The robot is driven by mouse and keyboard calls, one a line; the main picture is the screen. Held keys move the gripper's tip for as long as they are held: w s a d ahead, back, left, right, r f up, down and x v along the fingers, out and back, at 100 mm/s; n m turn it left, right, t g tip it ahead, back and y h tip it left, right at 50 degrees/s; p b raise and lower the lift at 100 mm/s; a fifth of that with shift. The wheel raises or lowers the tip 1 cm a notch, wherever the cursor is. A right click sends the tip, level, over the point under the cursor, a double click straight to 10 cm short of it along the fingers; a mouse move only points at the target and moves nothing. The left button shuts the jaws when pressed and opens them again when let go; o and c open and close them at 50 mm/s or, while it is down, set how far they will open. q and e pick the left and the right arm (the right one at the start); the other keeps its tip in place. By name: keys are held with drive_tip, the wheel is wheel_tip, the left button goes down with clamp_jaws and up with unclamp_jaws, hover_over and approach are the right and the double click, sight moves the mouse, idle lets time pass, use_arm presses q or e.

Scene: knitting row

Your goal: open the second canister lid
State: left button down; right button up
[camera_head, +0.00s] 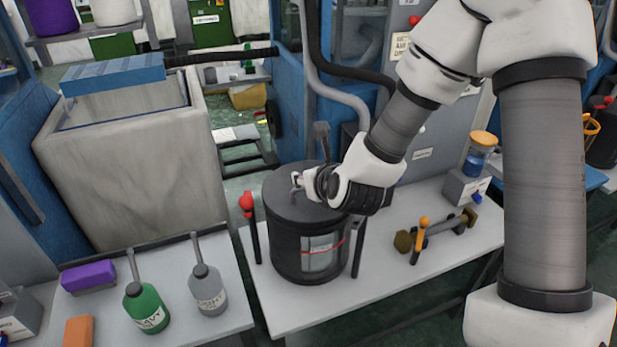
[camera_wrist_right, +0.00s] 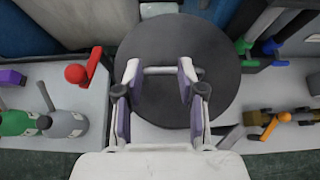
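A dark grey drum-shaped canister (camera_head: 291,250) with a label and a thin red line stands on the white table in the head view. Its round dark lid (camera_head: 290,203) is on top and looks seated. In the right wrist view the lid (camera_wrist_right: 225,90) fills the centre, with a pale bar handle (camera_wrist_right: 160,70) across it. My right gripper (camera_head: 300,182) is over the lid at the handle. In the wrist view its fingers (camera_wrist_right: 159,75) are apart, with the bar showing between them; I cannot tell whether they touch it. My left gripper is in no view.
A red-knobbed lever (camera_head: 248,205) stands left of the canister. An orange-handled tool (camera_head: 422,225) and a jar with an orange lid (camera_head: 481,152) are to the right. A green bottle (camera_head: 146,307) and a grey bottle (camera_head: 207,290) stand on the left table.

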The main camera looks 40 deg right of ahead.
drive_tip(key=r, duration=0.1)
drive_tip(key=r+p, duration=0.1)
drive_tip(key=r, duration=0.1)
drive_tip(key=shift+s+p, duration=0.3)
drive_tip(key=shift+s, duration=0.05)
idle(0.3)
